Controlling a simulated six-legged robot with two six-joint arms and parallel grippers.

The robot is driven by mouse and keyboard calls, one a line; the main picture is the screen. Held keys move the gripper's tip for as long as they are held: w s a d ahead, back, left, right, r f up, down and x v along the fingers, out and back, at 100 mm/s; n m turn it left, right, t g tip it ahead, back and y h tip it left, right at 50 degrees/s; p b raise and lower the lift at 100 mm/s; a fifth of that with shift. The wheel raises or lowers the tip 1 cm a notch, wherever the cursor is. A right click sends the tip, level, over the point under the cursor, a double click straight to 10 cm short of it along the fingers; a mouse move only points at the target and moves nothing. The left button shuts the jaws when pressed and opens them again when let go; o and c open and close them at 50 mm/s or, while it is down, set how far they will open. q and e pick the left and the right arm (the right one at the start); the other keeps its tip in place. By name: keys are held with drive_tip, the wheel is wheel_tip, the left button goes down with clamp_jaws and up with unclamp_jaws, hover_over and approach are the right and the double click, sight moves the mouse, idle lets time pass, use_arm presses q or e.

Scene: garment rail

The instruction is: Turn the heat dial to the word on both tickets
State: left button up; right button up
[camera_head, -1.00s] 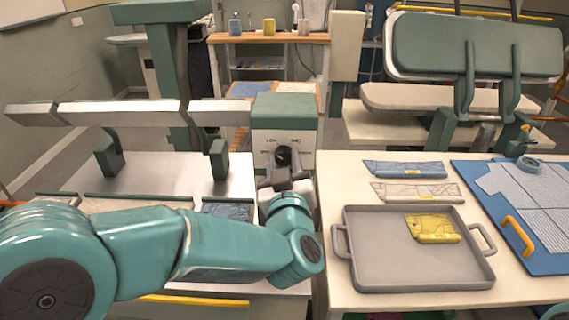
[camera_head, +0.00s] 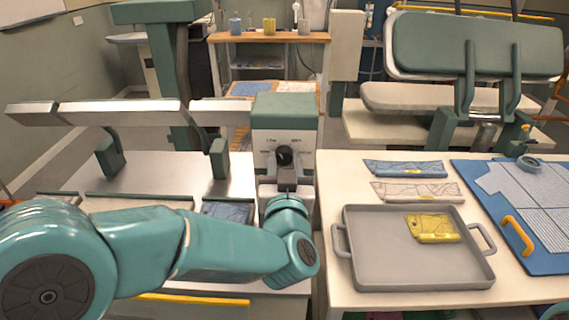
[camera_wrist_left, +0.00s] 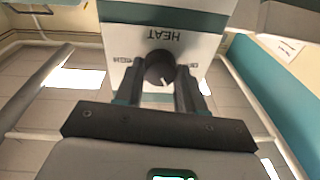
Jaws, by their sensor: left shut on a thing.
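The black heat dial (camera_head: 285,156) sits on the pale front of a green-topped control box (camera_head: 284,110). In the left wrist view the dial (camera_wrist_left: 158,69) shows under the upside-down word HEAT, with a white pointer mark. Small words ring it, too small to read surely. My left gripper (camera_wrist_left: 161,78) is shut on the dial, one finger on each side. In the head view this gripper (camera_head: 285,168) reaches the dial from below. Folded pieces in blue (camera_head: 405,168), white (camera_head: 417,190) and yellow (camera_head: 432,224) carry small yellow strips; their writing is unreadable. My right gripper is out of view.
A grey tray (camera_head: 415,284) holds the yellow piece on the right table. A blue board (camera_head: 540,262) with a yellow handle lies at far right. A metal bar (camera_head: 118,113) runs left of the box. A press (camera_head: 478,46) stands behind.

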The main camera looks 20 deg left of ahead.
use_arm(q)
drive_tip(key=shift+f, duration=0.2)
drive_tip(key=o, duration=1)
drive_tip(key=shift+r, duration=0.1)
drive_tip(key=shift+o, duration=0.2)
drive_tip(key=b+v, duration=0.3)
drive_tip(key=v, duration=1.3)
drive_tip(key=shift+s+b, duration=0.15)
drive_tip(key=shift+b, duration=0.25)
drive_tip(key=shift+d+r, duration=0.1)
drive_tip(key=shift+r, duration=0.1)
